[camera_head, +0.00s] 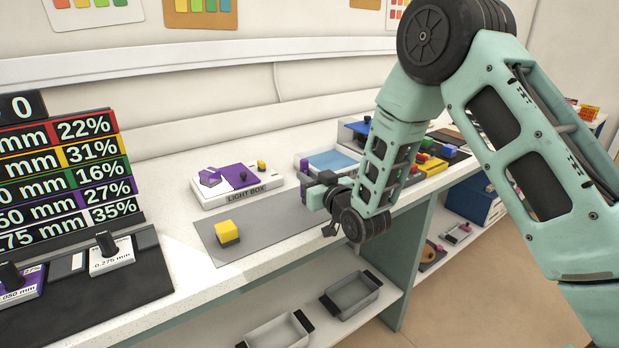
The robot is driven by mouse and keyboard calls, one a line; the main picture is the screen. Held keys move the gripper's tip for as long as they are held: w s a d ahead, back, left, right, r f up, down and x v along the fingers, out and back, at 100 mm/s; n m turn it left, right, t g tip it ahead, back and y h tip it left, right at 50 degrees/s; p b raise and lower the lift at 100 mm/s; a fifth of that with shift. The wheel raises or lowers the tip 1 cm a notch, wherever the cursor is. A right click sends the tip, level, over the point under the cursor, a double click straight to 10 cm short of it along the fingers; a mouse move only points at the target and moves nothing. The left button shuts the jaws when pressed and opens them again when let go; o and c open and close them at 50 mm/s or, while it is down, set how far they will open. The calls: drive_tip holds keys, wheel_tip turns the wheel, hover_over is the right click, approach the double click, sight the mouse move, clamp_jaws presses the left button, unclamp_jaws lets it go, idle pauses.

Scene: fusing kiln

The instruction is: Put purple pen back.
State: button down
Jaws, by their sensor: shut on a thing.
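My gripper (314,194) is over the worktop between the light box and the blue-topped tray, to the right of the yellow block. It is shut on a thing. A thin strip of purple, the purple pen (303,194), shows at its fingertips; the rest is hidden or too small to make out. The light box (255,195) has a purple sheet, a purple piece and small yellow and dark knobs on top.
A yellow block (227,232) sits on a grey mat (262,236). At left stands a board of coloured percentage rows (60,165) with dark-knobbed blocks before it. A blue-topped tray (333,162) and several coloured blocks lie further right. Grey trays (352,296) stand on the shelf below.

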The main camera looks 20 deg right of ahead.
drive_tip(key=c, duration=1.3)
unclamp_jaws()
drive_tip(key=shift+c, duration=0.2)
